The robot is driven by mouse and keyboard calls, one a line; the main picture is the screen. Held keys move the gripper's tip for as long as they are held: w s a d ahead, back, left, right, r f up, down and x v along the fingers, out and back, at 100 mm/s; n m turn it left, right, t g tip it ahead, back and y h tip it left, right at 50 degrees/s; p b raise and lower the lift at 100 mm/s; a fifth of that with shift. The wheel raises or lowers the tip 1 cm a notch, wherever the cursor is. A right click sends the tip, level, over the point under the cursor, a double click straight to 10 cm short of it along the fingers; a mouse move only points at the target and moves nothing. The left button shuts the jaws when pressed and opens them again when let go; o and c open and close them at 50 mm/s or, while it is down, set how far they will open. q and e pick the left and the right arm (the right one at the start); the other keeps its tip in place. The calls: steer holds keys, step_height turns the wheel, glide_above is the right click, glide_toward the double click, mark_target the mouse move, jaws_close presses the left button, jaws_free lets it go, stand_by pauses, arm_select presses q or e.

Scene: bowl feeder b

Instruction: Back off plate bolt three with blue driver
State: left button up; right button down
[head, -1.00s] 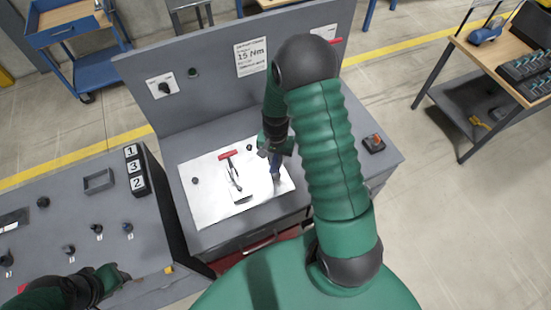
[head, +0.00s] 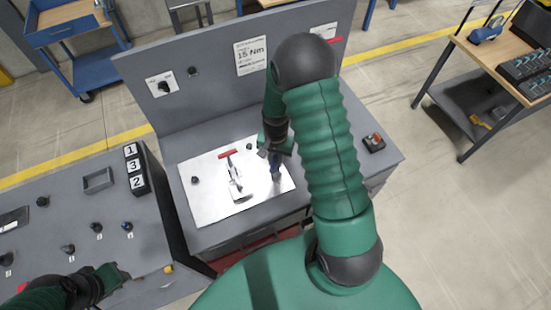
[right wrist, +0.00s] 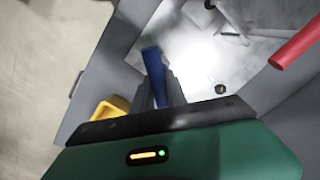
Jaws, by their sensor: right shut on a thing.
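A pale metal plate (head: 207,207) lies on the grey bench, with dark bolts at its left corner (head: 195,181) and back corner (head: 249,147). A red-handled toggle clamp (head: 233,180) stands in its middle. My right gripper (head: 272,155) is shut on the blue driver (head: 275,172) above the plate's right corner. In the right wrist view the blue driver (right wrist: 153,75) stands between the fingers. Whether its tip touches a bolt is hidden. My left gripper (head: 118,273) is over the left console; its jaws are too small to read.
The upright back panel (head: 215,95) carries a rotary switch (head: 162,86) and a 15 Nm sign (head: 251,58). A control box with a red button (head: 374,142) sits right of my arm. Number blocks (head: 135,168) stand on the left console. A yellow bin (right wrist: 108,108) shows in the wrist view.

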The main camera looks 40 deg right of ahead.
steer(key=shift+f+b, duration=0.4)
steer(key=shift+f, duration=0.25)
steer(key=shift+n, duration=1.2)
steer(key=shift+n, duration=1.2)
steer(key=shift+r+n+p, duration=0.1)
steer(key=shift+n+p, duration=0.45)
steer(key=shift+n, duration=3.05)
